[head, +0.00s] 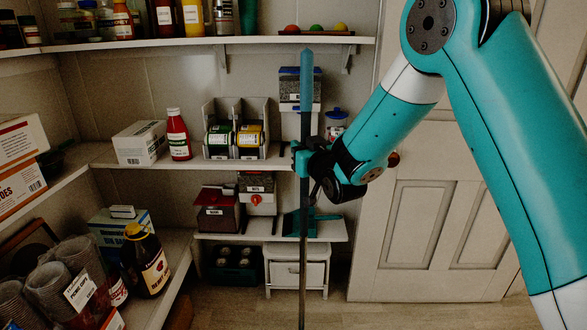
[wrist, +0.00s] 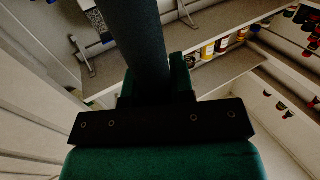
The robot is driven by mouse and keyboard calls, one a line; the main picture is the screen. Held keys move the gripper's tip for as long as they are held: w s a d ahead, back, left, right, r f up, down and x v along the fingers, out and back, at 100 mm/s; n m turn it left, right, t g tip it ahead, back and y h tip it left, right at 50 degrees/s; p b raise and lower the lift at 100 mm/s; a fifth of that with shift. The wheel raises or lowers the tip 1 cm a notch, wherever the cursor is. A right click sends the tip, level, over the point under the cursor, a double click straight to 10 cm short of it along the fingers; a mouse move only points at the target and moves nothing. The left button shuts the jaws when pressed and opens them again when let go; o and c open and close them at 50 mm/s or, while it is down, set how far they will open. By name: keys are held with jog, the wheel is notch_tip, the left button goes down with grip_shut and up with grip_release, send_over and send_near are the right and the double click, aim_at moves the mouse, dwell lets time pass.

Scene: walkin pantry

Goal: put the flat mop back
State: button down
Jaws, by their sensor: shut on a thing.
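The flat mop (head: 306,95) stands about upright in the middle of the head view, with a teal grip on top and a thin grey pole below. Its lower end runs out of the picture, so the mop head is hidden. In the wrist view the thick dark green grip (wrist: 138,45) rises between the fingers of my gripper (wrist: 155,88). I see no holder for the mop in either view.
Shelves (head: 200,163) with jars, boxes and bottles line the back and left walls behind the mop. A dark bottle (head: 146,260) and stacked cups (head: 75,255) stand at the lower left. A white drawer unit (head: 297,272) is behind the pole. A panelled door (head: 425,225) is at right.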

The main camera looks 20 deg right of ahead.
jog(key=shift+a+f+b, duration=0.1)
jog(key=shift+f+b, duration=0.45)
jog(key=shift+f, duration=1.7)
jog(key=c, duration=1)
grip_release()
